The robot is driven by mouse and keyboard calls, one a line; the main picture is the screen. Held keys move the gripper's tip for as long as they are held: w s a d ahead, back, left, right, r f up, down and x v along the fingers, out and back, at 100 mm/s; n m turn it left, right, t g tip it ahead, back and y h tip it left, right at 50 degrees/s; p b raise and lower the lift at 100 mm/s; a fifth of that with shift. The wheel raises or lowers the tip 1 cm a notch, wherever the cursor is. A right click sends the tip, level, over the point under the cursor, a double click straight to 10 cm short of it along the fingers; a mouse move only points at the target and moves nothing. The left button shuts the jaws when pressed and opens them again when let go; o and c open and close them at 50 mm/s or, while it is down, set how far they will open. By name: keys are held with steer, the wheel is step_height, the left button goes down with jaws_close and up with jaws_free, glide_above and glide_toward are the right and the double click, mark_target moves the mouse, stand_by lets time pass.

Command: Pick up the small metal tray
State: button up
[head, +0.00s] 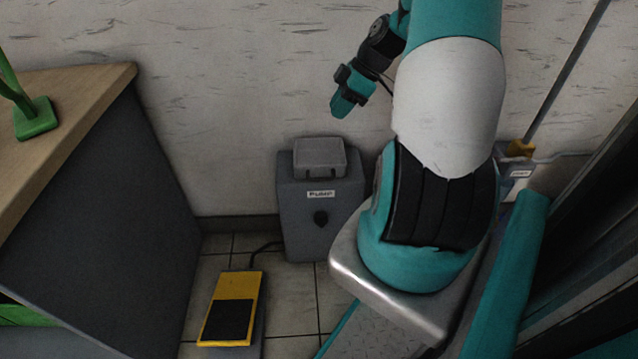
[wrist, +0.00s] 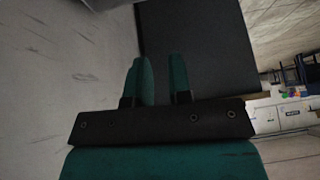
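A small grey metal tray-like piece (head: 319,158) sits on top of the grey pump box (head: 321,222) in the head view. It is not recognisable in the wrist view. My gripper (head: 346,100) is up and a little to the right of it in the picture, apart from it, in front of the pale wall. In the wrist view the two teal fingers (wrist: 162,78) stand apart with an empty gap between them.
A wood-topped dark cabinet (head: 150,225) stands at the left, with a green stand (head: 35,118) on it. A yellow pedal (head: 232,308) lies on the tiled floor before the pump. A small labelled box (head: 518,178) is at the right.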

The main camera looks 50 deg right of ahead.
steer(key=b, duration=0.2)
glide_toward(321, 167)
steer(key=shift+t, duration=0.3)
steer(key=b+x, duration=0.2)
steer(key=x, duration=0.2)
steer(key=shift+d+f+b, duration=0.15)
steer(key=shift+f+b, duration=0.1)
steer(key=shift+b, duration=0.05)
steer(key=shift+b+x, duration=1.3)
steer(key=shift+x, duration=1.8)
steer(key=shift+s+r, duration=0.1)
steer(key=shift+s, duration=0.05)
steer(key=shift+c, duration=0.2)
jaws_close()
